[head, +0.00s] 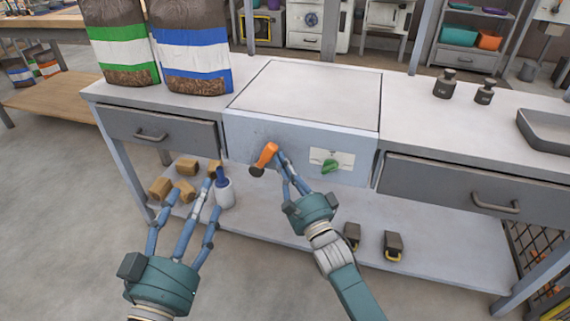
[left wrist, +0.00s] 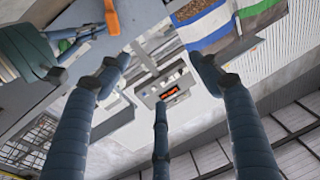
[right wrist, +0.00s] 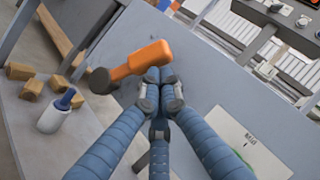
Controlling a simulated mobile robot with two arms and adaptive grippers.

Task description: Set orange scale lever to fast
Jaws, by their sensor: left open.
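The orange lever (head: 267,153) sits on the front of the pale scale housing (head: 240,135). Its handle tilts up and to the right from a dark pivot (head: 256,170). My right gripper (head: 280,157) has its fingers drawn together at the lever. In the right wrist view the bunched fingertips (right wrist: 158,84) overlap the lower edge of the handle (right wrist: 145,60) near its free end; they seem to press beside it, not around it. My left gripper (head: 198,192) is open and empty, left of and below the lever. The lever also shows in the left wrist view (left wrist: 111,18).
A white label plate with a green mark (head: 331,160) is right of the lever. Two pellet bags (head: 190,50) stand on the bench at left. Drawers (head: 450,188) flank the housing. The lower shelf holds wooden blocks (head: 187,167), a white bottle (head: 225,194) and dark yellow-edged items (head: 393,243).

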